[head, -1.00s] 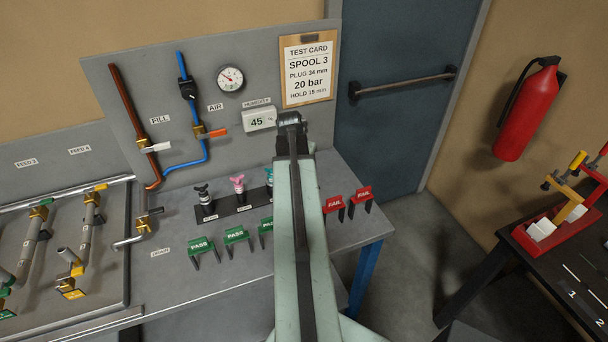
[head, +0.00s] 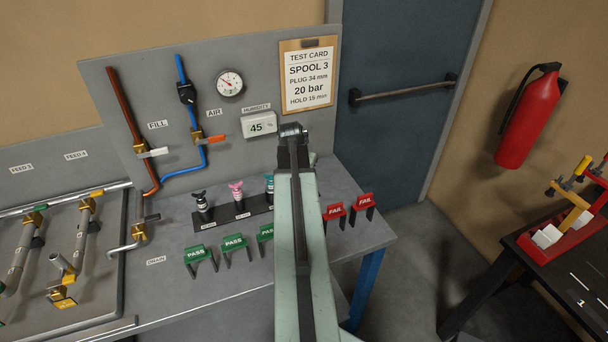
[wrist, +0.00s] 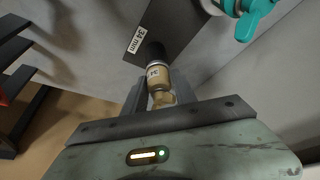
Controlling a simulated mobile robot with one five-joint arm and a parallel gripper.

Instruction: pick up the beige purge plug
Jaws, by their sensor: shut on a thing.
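The beige purge plug (wrist: 158,80) shows in the wrist view, with a beige body, a pale label band and a black end pointing away from me. My gripper (wrist: 160,97) is shut on it, with a finger on each side. The black end lies over the dark rack strip (wrist: 178,30) next to a size label; I cannot tell whether it is clear of the strip. In the head view my arm hides the beige plug and the gripper's fingers.
Plugs with black (head: 202,205), pink (head: 237,194) and teal (head: 269,187) handles stand on the rack, left of my arm. Green PASS tags (head: 235,243) and red FAIL tags (head: 335,211) stand nearby on the bench (head: 185,236). The panel (head: 120,80) rises behind.

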